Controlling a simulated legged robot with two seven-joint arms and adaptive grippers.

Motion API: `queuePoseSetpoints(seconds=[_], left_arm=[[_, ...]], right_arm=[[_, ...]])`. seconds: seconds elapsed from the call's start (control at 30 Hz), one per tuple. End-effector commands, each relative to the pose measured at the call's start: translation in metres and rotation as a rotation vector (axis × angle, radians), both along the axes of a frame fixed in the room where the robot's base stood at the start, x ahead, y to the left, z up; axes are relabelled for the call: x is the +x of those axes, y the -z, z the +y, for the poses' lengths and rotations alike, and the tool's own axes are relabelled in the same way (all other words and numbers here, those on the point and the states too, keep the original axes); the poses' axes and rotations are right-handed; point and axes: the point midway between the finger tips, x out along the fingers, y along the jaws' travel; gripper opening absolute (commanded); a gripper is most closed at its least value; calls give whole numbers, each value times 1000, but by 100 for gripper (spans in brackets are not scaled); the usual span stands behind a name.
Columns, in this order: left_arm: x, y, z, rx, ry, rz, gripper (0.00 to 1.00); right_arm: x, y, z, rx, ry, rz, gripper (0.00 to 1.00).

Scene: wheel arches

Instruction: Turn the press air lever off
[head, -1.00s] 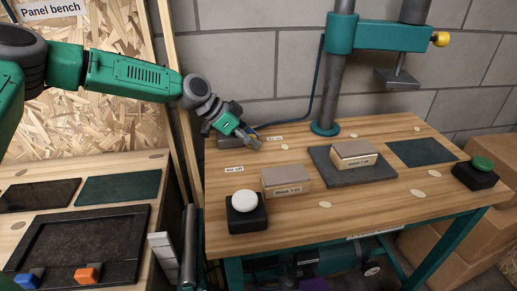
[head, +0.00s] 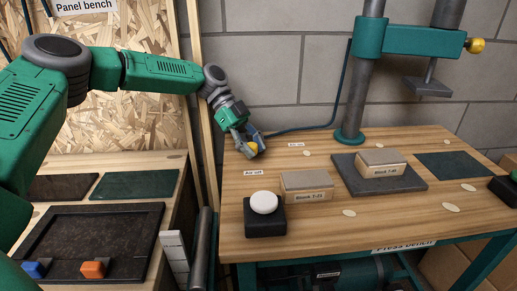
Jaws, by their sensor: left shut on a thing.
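The press air lever shows only as a yellow knob (head: 253,148) at the back left of the press bench; the rest of it is hidden by the gripper. My left gripper (head: 249,147) is shut on this knob, low over the bench top. The "Air off" label (head: 253,173) lies just in front of the gripper. The "Air on" label (head: 296,145) lies to its right. My right gripper is not in view.
A white button on a black box (head: 264,205) and a block (head: 307,186) stand in front of the lever. The press column (head: 357,95) rises to the right, with another block (head: 381,162) on a dark plate. A wooden post (head: 200,80) stands left of my gripper.

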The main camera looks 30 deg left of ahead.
Motion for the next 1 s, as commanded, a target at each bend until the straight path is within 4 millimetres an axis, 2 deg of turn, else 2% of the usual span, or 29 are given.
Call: queuePoseSetpoints(seconds=[0.03,0.57,0.6,0.67,1.0], left_arm=[[5,-4,6,5,-4,-18,0],[3,-5,10,3,21,-21,0],[3,-5,11,3,21,-21,28],[3,-4,11,2,21,-20,49],[1,-3,4,6,28,-9,49]], right_arm=[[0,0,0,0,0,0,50],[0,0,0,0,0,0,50],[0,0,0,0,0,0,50],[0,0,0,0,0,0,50],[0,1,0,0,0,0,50]])
